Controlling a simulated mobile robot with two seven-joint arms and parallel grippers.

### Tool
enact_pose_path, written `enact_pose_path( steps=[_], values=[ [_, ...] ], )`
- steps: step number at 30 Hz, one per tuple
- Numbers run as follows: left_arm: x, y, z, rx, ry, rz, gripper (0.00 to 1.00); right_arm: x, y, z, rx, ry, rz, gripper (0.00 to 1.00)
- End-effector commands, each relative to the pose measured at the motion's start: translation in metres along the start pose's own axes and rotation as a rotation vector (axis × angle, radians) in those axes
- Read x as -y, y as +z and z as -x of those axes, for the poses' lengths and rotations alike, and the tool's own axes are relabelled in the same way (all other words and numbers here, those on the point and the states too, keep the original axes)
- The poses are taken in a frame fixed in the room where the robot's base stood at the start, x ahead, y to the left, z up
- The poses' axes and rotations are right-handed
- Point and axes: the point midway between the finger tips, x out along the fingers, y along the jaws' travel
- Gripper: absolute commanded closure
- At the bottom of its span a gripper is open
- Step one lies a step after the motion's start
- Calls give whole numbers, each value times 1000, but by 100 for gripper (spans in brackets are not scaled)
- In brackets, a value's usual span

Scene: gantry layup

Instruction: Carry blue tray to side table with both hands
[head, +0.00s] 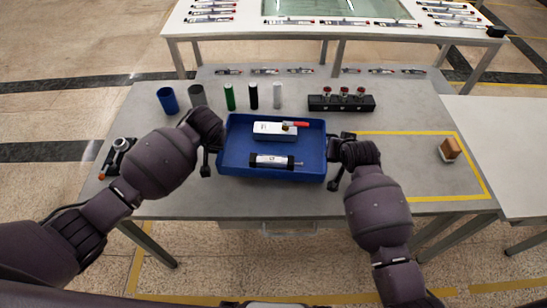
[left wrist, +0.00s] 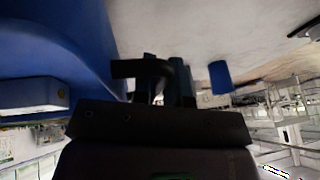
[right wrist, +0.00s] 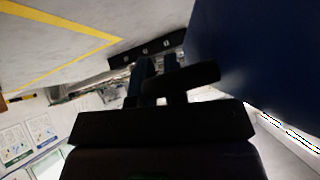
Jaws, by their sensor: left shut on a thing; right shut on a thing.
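The blue tray (head: 233,135) is at the middle of the grey table, level, with a white box (head: 268,131) and a dark cylinder with a white label (head: 273,161) inside. A red-tipped item lies on the white box. My left gripper (head: 212,143) is shut on the tray's left side, and my right gripper (head: 335,150) is shut on its right side. The tray wall also fills part of the left wrist view (left wrist: 60,40) and the right wrist view (right wrist: 250,50). I cannot tell whether the tray touches the table. The side table (head: 510,150) is at the right, pale and bare.
A white table (head: 345,31) stands behind.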

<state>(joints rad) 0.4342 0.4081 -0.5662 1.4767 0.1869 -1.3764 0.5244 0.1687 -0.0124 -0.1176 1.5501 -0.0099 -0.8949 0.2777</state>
Motion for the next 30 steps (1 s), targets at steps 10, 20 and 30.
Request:
enact_pose_path(
  steps=[10,20,30],
  values=[
    [1,-1,2,-2,-1,1,100,0,-2,1,-3,0,0,100],
    [0,-1,0,-2,-1,1,100,0,-1,0,-3,0,0,100],
    [1,2,4,-3,0,1,100,0,0,5,-3,0,0,100]
  ],
)
